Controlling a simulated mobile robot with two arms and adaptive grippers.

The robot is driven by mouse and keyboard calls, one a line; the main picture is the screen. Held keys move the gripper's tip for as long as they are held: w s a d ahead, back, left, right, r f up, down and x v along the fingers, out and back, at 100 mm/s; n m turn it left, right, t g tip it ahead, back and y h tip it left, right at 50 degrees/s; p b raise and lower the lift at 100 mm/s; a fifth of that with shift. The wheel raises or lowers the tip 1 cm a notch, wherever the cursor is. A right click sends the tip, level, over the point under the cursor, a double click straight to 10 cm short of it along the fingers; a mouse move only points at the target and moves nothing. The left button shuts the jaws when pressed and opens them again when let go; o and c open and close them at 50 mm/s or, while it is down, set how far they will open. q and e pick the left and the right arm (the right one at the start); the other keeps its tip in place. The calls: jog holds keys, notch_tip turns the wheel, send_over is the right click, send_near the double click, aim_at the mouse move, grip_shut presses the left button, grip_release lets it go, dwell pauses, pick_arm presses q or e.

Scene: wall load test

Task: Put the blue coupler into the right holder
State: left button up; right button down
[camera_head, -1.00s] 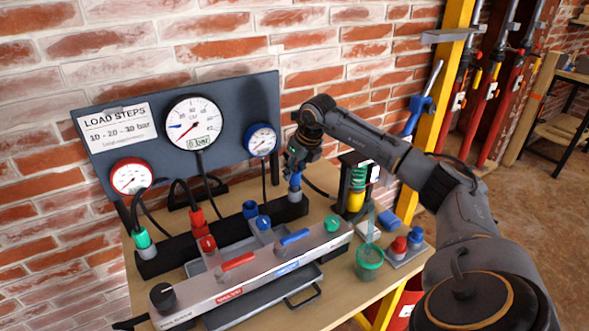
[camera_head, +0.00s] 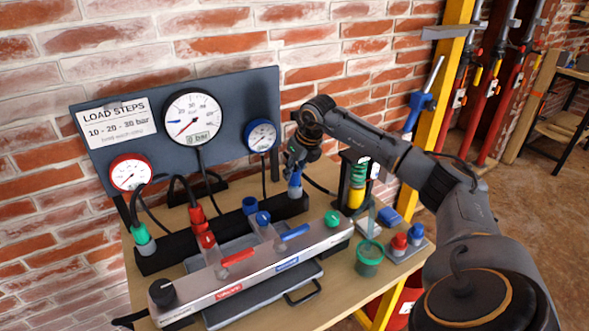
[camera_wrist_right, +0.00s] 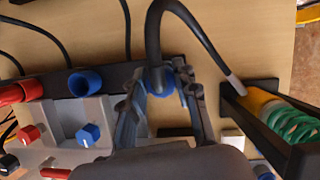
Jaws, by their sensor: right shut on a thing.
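The blue coupler (camera_head: 295,181) stands roughly upright at the right end of the black holder bar (camera_head: 225,228). Its grey lower end meets the bar there; I cannot tell how deep it sits in the right holder. My right gripper (camera_head: 295,172) is around the coupler from above. In the right wrist view, the gripper (camera_wrist_right: 161,84) has its fingers on both sides of the blue coupler (camera_wrist_right: 158,80), and a black hose rises from it. The fingers partly hide the holder. My left gripper is not in view.
A blue socket (camera_head: 250,207) and a valve block (camera_head: 250,268) with red and blue levers stand left and in front. A green-and-yellow spring unit (camera_head: 356,185) stands close on the right. The gauge panel (camera_head: 225,118) is behind. A green cup (camera_head: 369,258) stands front right.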

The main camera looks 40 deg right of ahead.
jog(key=shift+f, duration=0.15)
dwell(0.5)
jog(key=shift+c, duration=2.2)
grip_release()
jog(key=shift+r+p, duration=3.2)
jog(key=shift+r, duration=0.85)
